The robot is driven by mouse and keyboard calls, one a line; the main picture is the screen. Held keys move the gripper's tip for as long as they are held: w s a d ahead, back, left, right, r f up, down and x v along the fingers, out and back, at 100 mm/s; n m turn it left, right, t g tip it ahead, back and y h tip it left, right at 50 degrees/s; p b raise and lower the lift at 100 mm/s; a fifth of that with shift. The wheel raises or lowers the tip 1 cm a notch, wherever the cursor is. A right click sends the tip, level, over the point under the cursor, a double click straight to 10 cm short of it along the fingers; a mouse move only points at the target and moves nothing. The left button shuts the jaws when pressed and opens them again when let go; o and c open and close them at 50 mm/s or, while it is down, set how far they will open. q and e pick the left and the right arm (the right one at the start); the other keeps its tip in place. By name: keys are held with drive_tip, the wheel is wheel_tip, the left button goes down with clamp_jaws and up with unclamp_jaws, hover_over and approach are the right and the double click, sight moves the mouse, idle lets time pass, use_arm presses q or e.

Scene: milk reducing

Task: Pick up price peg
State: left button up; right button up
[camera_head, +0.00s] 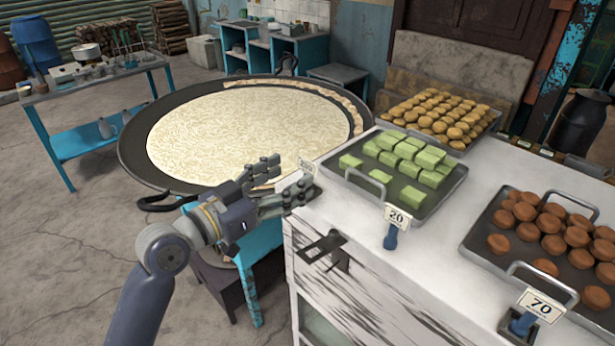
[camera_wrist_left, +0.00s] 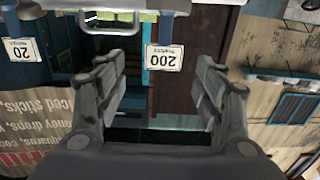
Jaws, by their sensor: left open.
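A price peg with a white card reading 200 (camera_wrist_left: 164,58) shows in the left wrist view, between the fingertips of my left gripper (camera_wrist_left: 160,75). In the head view its small white card (camera_head: 307,166) stands by the near-left corner of the counter, just beyond the gripper. My left gripper (camera_head: 284,182) is open, its fingers pointing right toward that corner. I cannot tell whether a finger touches the peg. Another price peg, marked 20 (camera_head: 398,217), stands in front of the green sweets and also shows in the left wrist view (camera_wrist_left: 18,50). A third peg reads 70 (camera_head: 541,304). My right gripper is out of view.
The white counter (camera_head: 400,262) holds a tray of green blocks (camera_head: 405,165), a tray of yellow sweets (camera_head: 438,117) and a tray of brown balls (camera_head: 550,232). A wide pan of milk (camera_head: 250,130) lies behind my left arm.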

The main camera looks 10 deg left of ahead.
sight(306, 165)
use_arm(q)
drive_tip(key=shift+w+d, duration=0.4)
drive_tip(key=shift+w, duration=0.2)
drive_tip(key=p+x, duration=0.2)
drive_tip(key=x, duration=0.2)
drive_tip(key=shift+w+a+r+p, duration=0.15)
drive_tip(key=shift+p, duration=0.25)
drive_tip(key=shift+w+d, duration=0.3)
drive_tip(key=shift+w, duration=0.05)
drive_tip(key=shift+a, duration=0.1)
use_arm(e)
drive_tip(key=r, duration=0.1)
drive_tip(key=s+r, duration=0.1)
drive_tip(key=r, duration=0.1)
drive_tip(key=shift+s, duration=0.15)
use_arm(q)
drive_tip(key=c, duration=1.2)
